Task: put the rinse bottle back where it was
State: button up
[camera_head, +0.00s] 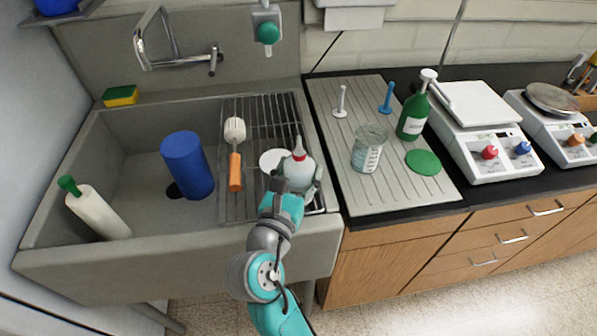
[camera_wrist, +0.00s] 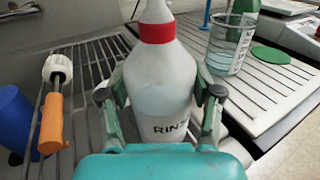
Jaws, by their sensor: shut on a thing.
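The rinse bottle (camera_head: 299,170) is white with a red collar and a pale nozzle. In the wrist view the bottle (camera_wrist: 159,80) stands upright between the fingers, with part of its "RIN" lettering showing. My gripper (camera_head: 297,187) is shut on its body, over the right end of the sink's wire rack (camera_head: 262,120). In the wrist view my gripper (camera_wrist: 160,95) has one finger on each side of the bottle. The bottle's base is hidden, so I cannot tell whether it touches the rack.
A white round item (camera_head: 272,160) sits beside the bottle. An orange-handled brush (camera_head: 235,160) lies on the rack, and a blue cylinder (camera_head: 187,165) stands in the sink.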

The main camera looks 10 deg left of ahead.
jog(key=shift+f, duration=0.25)
jog(key=shift+f, duration=0.1)
jog(key=o, duration=1.3)
jog(key=shift+o, duration=0.2)
jog(key=shift+s, duration=0.2)
jog(key=s+a, duration=0.2)
jog(key=s, duration=0.9)
jog(key=shift+s+a, duration=0.15)
jog(key=shift+s, duration=0.05)
